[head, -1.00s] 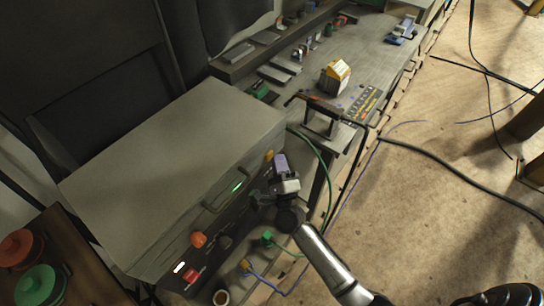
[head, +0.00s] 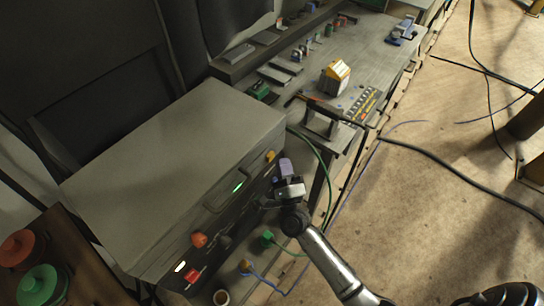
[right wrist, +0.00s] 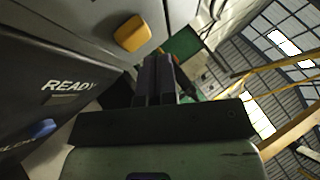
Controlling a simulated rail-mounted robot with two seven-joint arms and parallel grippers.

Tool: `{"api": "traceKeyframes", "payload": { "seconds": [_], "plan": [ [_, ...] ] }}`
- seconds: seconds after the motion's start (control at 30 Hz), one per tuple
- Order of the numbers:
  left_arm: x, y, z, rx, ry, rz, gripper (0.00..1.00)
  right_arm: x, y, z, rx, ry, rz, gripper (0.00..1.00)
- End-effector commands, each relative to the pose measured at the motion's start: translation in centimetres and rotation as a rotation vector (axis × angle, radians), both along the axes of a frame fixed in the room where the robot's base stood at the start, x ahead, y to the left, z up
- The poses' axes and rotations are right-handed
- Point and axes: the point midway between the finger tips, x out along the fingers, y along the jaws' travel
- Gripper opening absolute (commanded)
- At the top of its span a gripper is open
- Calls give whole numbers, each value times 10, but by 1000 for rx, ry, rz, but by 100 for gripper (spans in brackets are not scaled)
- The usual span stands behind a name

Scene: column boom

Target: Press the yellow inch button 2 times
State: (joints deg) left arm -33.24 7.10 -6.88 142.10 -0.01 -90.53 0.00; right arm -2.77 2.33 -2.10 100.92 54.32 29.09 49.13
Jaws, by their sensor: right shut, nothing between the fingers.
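The yellow button (head: 270,156) sits at the far right end of the front panel of a grey cabinet. In the right wrist view the yellow button (right wrist: 132,34) shows as a rounded square knob just left of and beyond the fingertips. My right gripper (head: 283,166) is shut and empty, in front of the panel and just right of the button. In the right wrist view its dark fingers (right wrist: 157,72) lie side by side, with a visible offset from the button. No label on the yellow button is readable. My left gripper is not in view.
The grey cabinet (head: 175,150) has a handle, a green light (head: 238,188), an orange-red knob (head: 199,240) and a red button (head: 192,275). A blue button (right wrist: 40,130) is near the READY label. A workbench (head: 365,65) stands beyond; cables cross the floor.

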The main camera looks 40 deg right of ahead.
Motion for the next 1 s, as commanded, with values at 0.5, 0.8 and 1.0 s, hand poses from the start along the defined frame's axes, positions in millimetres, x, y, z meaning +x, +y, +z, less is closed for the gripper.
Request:
{"api": "traceKeyframes", "payload": {
  "seconds": [0.5, 0.8, 1.0],
  "plan": [
    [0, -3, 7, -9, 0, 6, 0, -25, -8, 1, -2, 1, 0, 0],
    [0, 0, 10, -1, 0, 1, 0, -45, -14, 0, -1, 0, 0, 0],
    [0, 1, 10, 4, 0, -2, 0, -48, -15, 0, 0, 0, 0, 0]
  ]
}}
